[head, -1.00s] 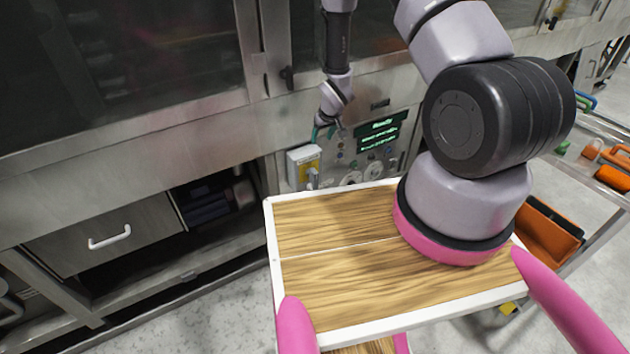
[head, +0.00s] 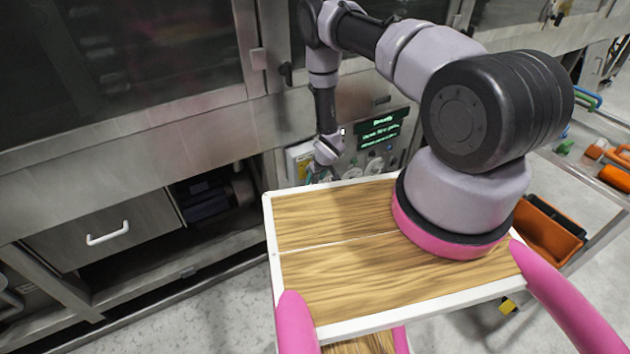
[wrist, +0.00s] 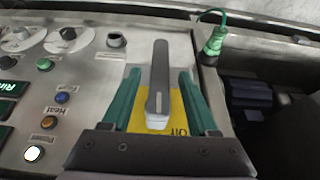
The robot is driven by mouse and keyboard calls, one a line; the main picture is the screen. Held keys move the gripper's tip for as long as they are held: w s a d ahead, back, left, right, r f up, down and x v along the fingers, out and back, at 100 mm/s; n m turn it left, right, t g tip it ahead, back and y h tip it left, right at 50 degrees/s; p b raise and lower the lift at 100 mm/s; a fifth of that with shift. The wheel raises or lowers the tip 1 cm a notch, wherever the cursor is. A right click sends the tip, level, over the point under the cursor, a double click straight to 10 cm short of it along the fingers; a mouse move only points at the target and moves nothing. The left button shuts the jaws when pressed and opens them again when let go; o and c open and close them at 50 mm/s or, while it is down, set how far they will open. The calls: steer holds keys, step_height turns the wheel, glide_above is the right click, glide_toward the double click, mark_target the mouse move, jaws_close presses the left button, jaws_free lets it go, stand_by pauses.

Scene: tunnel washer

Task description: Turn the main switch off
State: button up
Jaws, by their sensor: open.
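The main switch (wrist: 158,88) is a grey lever on a yellow plate (wrist: 178,108) with dark lettering, partly hidden by my gripper. In the wrist view the lever runs lengthwise up the picture. My gripper (wrist: 160,78) is open, with one green finger on each side of the lever; small gaps show between fingers and lever. In the head view the switch's pale box (head: 298,160) is at the left of the control panel (head: 372,158). My gripper (head: 318,173) is in front of it there, and the lever is hidden.
The panel carries a green-lit display (head: 380,130), dials (wrist: 68,38) and several buttons (wrist: 46,64). A green-topped connector (wrist: 213,42) stands beside the switch. A dark open shelf space (head: 208,197) is left of the panel. An orange bin (head: 545,230) is at the right.

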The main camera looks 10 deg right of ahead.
steer(key=shift+x, duration=0.8)
jaws_close()
stand_by(0.9)
